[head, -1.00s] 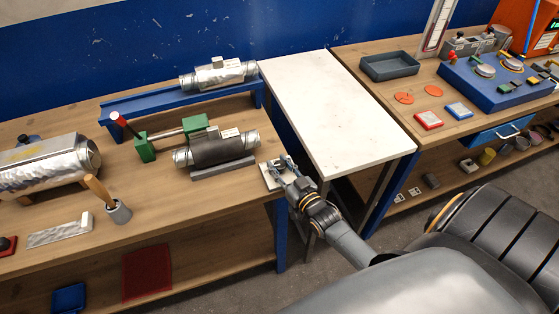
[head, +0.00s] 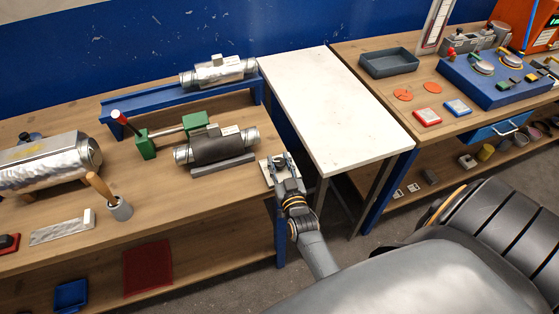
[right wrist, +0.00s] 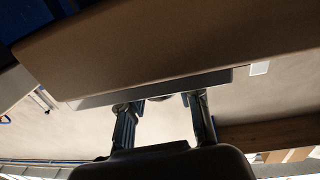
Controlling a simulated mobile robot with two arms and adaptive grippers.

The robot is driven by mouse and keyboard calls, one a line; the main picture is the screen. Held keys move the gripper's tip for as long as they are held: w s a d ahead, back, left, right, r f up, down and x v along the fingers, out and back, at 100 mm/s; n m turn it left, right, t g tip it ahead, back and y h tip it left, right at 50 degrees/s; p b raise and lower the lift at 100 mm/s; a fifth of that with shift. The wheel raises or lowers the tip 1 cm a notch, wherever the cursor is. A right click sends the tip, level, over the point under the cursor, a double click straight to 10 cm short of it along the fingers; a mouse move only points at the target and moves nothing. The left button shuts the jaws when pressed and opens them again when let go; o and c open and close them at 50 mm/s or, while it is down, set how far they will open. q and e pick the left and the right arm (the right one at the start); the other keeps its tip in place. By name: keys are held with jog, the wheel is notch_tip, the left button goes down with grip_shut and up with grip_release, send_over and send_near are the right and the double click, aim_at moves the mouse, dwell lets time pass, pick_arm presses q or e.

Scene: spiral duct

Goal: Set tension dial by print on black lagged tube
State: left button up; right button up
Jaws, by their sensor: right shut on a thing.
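The black lagged tube (head: 212,150) has bare silver ends and lies on a grey cradle near the bench's right end. A small pale tag (head: 230,131) is on its top; its print is too small to read. A pale plate (head: 266,172) sits at the bench corner, right of the tube. My right gripper (head: 279,163) is over this plate, shut on a small part that its fingers mostly hide, apparently the dial. My left gripper is out of view.
A silver tube (head: 215,74) lies on a blue rail behind. A green clamp (head: 146,145) with a red-tipped lever stands left of the black tube. A white-topped table (head: 335,110) to the right is bare. A wooden-handled tool stands in a grey cup (head: 120,209).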

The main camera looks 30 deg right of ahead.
jog(key=o, duration=1.2)
jog(key=shift+c, duration=0.2)
jog(key=shift+n+y, duration=0.3)
jog(key=shift+y, duration=0.1)
